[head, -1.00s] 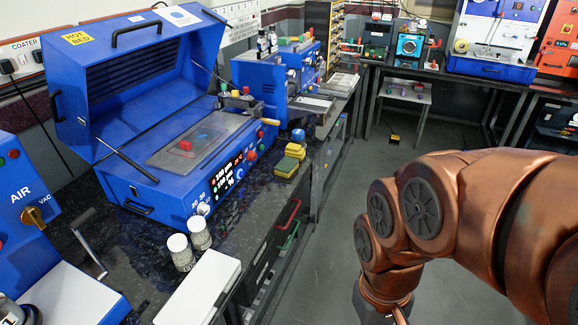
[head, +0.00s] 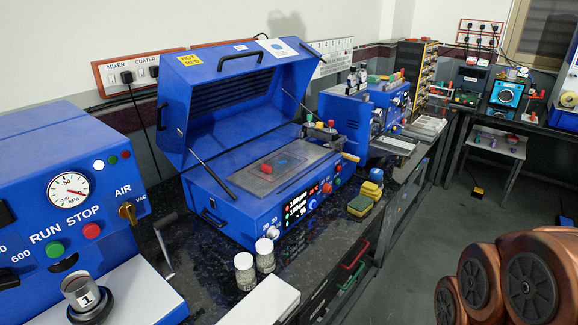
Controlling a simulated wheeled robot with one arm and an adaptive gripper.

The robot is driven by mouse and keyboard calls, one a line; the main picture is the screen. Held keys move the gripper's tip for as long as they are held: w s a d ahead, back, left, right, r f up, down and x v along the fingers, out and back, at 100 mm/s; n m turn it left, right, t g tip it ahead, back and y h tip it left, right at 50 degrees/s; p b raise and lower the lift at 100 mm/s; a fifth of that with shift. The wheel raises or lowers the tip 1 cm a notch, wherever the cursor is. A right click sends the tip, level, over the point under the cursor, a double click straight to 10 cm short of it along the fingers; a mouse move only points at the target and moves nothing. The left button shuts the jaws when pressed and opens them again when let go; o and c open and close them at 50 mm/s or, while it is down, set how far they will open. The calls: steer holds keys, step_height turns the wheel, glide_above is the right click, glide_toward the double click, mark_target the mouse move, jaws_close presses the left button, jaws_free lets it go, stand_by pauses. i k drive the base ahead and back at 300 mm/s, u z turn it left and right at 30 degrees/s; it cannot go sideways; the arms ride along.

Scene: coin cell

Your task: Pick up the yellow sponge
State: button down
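A yellow sponge (head: 370,190) lies on the dark bench to the right of the blue hot bed. Just in front of it lies a sponge with a green top and yellow lower part (head: 360,205). A small blue item (head: 376,175) is right behind or on the yellow sponge; I cannot tell which. My gripper is out of view; only copper-coloured links of my arm show at the lower right, apart from the bench.
The open hot bed (head: 240,205) stands left of the sponges. Two small jars (head: 255,265) and a white box (head: 258,302) are on the near bench. Another blue machine (head: 365,115) stands behind.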

mark_target(360, 205)
steer(key=z, duration=0.25)
steer(key=k, duration=0.4)
steer(key=z, duration=0.25)
steer(key=i, duration=1.2)
steer(key=u, duration=1.5)
steer(key=i, duration=0.3)
steer(key=u, duration=0.3)
